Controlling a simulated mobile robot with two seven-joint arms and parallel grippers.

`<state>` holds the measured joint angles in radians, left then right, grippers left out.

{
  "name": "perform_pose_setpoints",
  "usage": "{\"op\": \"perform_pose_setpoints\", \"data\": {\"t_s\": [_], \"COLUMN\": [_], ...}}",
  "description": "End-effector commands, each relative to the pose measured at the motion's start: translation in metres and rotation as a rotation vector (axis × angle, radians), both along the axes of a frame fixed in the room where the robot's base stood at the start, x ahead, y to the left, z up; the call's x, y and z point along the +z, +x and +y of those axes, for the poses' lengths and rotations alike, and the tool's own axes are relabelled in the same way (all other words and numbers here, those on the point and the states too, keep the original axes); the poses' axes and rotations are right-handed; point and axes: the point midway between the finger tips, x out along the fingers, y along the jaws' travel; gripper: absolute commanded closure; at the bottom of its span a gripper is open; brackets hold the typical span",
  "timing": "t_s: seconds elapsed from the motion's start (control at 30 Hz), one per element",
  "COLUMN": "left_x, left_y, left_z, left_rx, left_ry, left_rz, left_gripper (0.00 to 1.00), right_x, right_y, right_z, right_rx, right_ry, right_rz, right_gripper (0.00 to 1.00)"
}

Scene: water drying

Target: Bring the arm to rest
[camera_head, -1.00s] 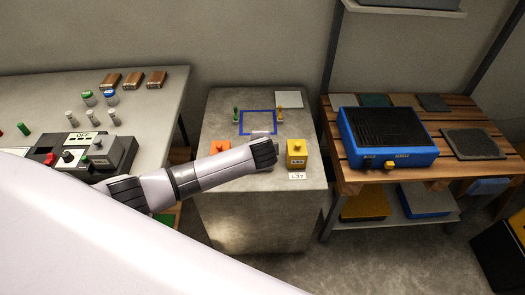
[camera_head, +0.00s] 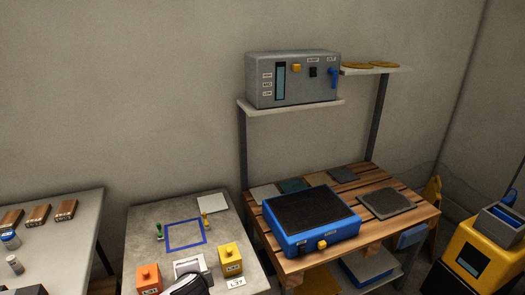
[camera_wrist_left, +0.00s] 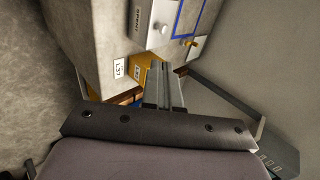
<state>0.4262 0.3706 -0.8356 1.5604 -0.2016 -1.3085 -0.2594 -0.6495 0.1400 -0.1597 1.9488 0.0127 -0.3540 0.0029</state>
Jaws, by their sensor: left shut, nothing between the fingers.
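My left gripper shows in the left wrist view (camera_wrist_left: 165,84) with its fingers together and nothing between them. It is in front of the grey counter (camera_head: 140,230), close to a yellow box (camera_wrist_left: 140,72) and the label L37 (camera_wrist_left: 119,68). In the head view only a dark part of my left arm shows at the bottom edge, in front of a pale box on the counter; the fingertips cannot be made out there. My right gripper is in neither view.
An orange box (camera_head: 148,279) and a yellow box (camera_head: 230,260) stand on the counter, behind them a blue square outline (camera_head: 185,246). A blue device (camera_head: 310,236) sits on the slatted table at right. A grey control box (camera_head: 292,82) is on the shelf above.

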Motion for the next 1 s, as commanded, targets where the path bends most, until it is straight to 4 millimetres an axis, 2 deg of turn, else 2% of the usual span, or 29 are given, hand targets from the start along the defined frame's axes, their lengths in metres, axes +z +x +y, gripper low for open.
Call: {"op": "perform_pose_setpoints", "data": {"t_s": [0.17,0.3,0.47,0.67,0.8,1.0], "left_x": [-0.034,-0.056,-0.070,-0.075,-0.072,-0.067], "left_y": [-0.036,-0.073,-0.113,-0.161,-0.191,-0.215], "left_z": [-0.030,-0.053,-0.064,-0.053,-0.033,-0.012], "left_rx": [-0.010,0.018,0.096,0.241,0.343,0.426], "left_ry": [-0.208,-0.439,-0.678,-0.919,-1.030,-1.099], "left_rz": [0.027,0.028,0.004,-0.067,-0.134,-0.206], "left_gripper": [1.00,1.00,1.00,1.00,1.00,1.00], "right_x": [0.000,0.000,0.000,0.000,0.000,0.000], "right_y": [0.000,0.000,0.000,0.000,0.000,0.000], "right_z": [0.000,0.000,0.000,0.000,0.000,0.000], "right_rx": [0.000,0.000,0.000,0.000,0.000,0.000], "right_ry": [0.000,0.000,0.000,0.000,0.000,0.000], "right_rz": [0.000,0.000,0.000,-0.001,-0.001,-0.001], "right_gripper": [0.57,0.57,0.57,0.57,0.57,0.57]}}
